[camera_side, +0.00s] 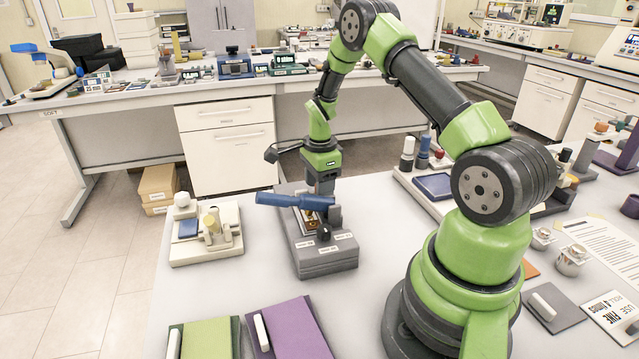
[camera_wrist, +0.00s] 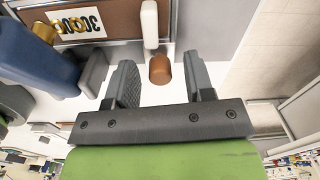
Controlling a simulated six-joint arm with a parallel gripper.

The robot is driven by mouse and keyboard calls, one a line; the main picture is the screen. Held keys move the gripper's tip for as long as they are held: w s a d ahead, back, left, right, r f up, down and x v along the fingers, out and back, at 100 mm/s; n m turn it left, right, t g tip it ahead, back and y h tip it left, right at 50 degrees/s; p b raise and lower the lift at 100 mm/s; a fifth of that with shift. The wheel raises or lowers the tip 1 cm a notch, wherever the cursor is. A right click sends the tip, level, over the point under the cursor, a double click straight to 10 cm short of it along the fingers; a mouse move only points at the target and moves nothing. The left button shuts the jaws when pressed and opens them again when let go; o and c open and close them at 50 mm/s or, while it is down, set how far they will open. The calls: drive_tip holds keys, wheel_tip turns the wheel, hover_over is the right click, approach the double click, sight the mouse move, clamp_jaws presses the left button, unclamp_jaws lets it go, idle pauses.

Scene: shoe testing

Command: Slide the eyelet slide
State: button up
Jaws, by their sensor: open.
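A grey bench fixture (camera_side: 318,262) with a blue lever (camera_side: 280,200) and small white labels stands on the table below my gripper (camera_side: 322,187). In the wrist view my gripper (camera_wrist: 160,78) is open, with its two grey fingers spread. A brown rounded knob (camera_wrist: 160,69) shows in the gap between the fingertips, with a cream bar (camera_wrist: 150,24) just beyond it. The blue lever also fills the left of the wrist view (camera_wrist: 38,60). I cannot tell for certain which part is the eyelet slide.
A cream fixture (camera_side: 206,241) stands to the left of the grey one. Green (camera_side: 205,338) and purple (camera_side: 290,332) pads lie at the front. A cream rack with bottles (camera_side: 422,150) stands to the right, behind my arm. Bare white tabletop lies in front of the grey fixture.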

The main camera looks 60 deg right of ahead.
clamp_jaws()
drive_tip(key=shift+w+d, duration=2.55)
drive_tip(key=shift+d, duration=0.05)
unclamp_jaws()
wheel_tip(320, 180, up, 10)
drive_tip(key=shift+s+a, duration=0.1)
